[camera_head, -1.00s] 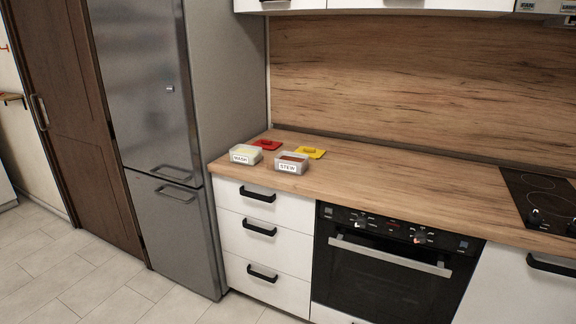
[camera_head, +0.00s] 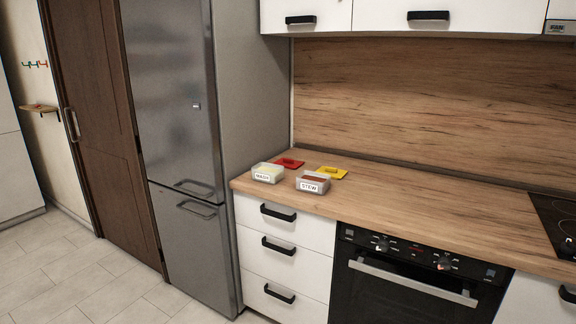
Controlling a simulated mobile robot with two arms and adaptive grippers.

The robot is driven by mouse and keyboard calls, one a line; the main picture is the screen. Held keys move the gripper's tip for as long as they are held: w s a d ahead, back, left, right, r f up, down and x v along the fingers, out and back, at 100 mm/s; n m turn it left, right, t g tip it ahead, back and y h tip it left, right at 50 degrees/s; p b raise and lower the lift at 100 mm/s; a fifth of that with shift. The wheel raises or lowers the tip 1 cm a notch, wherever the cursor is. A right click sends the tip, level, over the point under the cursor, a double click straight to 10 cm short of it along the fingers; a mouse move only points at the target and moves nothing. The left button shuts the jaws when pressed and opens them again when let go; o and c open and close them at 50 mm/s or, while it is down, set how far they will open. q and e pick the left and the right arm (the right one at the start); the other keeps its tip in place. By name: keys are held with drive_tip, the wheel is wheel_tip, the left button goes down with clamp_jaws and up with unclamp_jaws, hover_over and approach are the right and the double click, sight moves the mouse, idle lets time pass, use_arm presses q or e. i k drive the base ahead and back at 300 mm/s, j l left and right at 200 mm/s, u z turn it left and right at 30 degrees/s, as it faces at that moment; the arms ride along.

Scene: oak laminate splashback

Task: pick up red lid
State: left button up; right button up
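The red lid (camera_head: 290,162) lies flat on the wooden counter, near the fridge end and behind the containers. A yellow lid (camera_head: 333,172) lies to its right. A container labelled MASH (camera_head: 267,177) with pale contents stands in front of the red lid and to its left. A container labelled STEW (camera_head: 312,187) with reddish-brown contents stands to the right, in front of the yellow lid. Neither of my grippers shows in the head view.
The counter (camera_head: 430,200) is clear from the lids to the black hob (camera_head: 560,230). A tall grey fridge (camera_head: 175,100) borders its left end. White drawers (camera_head: 285,235) and an oven (camera_head: 410,285) are below. White wall cupboards (camera_head: 385,15) hang above.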

sight(288, 163)
drive_tip(key=i+z, duration=0.2)
drive_tip(key=i, duration=0.35)
drive_tip(key=i+j+z, duration=0.2)
drive_tip(key=i, duration=0.3)
